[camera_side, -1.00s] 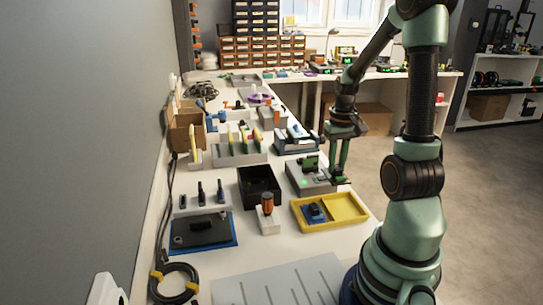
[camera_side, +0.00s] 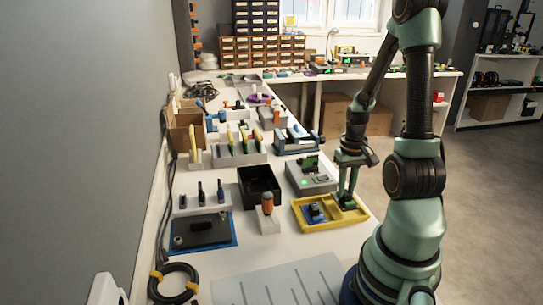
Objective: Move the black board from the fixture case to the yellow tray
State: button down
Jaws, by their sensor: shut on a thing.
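My gripper (camera_side: 347,196) points down over the right compartment of the yellow tray (camera_side: 300,218). Its fingers are shut on the black board (camera_side: 347,206), a small dark piece at the fingertips, mostly hidden. I cannot tell whether the board touches the tray floor. The fixture case (camera_side: 304,184) is a grey box with a green light, just behind the tray. A green upright part (camera_side: 311,162) stands at its back.
A blue and black part (camera_side: 315,212) lies in the tray's left compartment. A black open bin (camera_side: 259,186) and an orange-handled tool in a white block (camera_side: 267,213) stand left of the tray. A blue-edged mat (camera_side: 203,232) lies farther left.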

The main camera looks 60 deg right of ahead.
jog(key=shift+f, duration=0.4)
jog(key=shift+f, duration=0.65)
jog(key=shift+f, duration=0.45)
jog(key=c, duration=0.7)
grip_release()
jog(key=shift+o, duration=0.2)
jog(key=shift+r, duration=0.1)
notch_tip(320, 180, up, 12)
